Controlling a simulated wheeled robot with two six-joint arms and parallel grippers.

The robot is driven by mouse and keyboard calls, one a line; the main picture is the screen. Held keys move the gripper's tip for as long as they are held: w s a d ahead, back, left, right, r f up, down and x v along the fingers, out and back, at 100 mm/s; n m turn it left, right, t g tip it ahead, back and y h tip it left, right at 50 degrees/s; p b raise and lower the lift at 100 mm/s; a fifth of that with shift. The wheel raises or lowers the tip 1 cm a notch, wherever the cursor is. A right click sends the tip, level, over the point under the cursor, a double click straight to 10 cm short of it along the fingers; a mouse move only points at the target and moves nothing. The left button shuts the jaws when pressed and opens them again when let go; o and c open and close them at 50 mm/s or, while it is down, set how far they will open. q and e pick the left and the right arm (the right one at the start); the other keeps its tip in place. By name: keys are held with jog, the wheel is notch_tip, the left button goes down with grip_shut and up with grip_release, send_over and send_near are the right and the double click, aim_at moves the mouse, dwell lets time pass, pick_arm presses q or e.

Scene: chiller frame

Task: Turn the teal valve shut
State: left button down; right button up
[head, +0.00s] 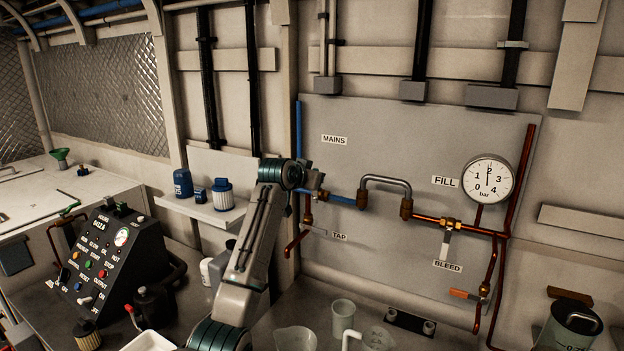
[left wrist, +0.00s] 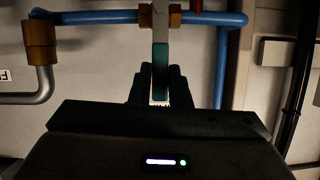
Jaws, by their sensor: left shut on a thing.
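The teal valve's handle (left wrist: 160,62) sits between the dark fingers of my left gripper (left wrist: 160,88) in the left wrist view. The gripper is shut on it. The handle hangs from a pale valve body (left wrist: 160,18) on the blue pipe (left wrist: 105,17) and lies across the pipe's line in that picture. In the head view my left gripper (head: 317,184) is at the blue pipe (head: 343,199) below the MAINS label (head: 334,140). My wrist hides the teal valve there. My right gripper is in neither view.
A grey looped hose (head: 385,180) stands out from the panel (head: 420,125) right of my gripper. Copper pipes, a bleed valve (head: 446,243) and a gauge (head: 488,180) near 2 bar are further right. A shelf (head: 195,210) with blue filters is left of my arm. Clear cups (head: 342,316) stand below.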

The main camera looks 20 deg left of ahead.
pick_arm(q)
jog(key=c, duration=1.6)
grip_release()
jog(key=shift+d+f, duration=0.1)
jog(key=shift+f, duration=0.05)
jog(key=shift+o, duration=1.1)
jog(key=shift+d, duration=0.15)
jog(key=d+b+v, duration=0.1)
jog(key=b+v, duration=0.3)
jog(key=v, duration=0.7)
jog(key=shift+a, duration=0.35)
jog(key=shift+w, duration=0.1)
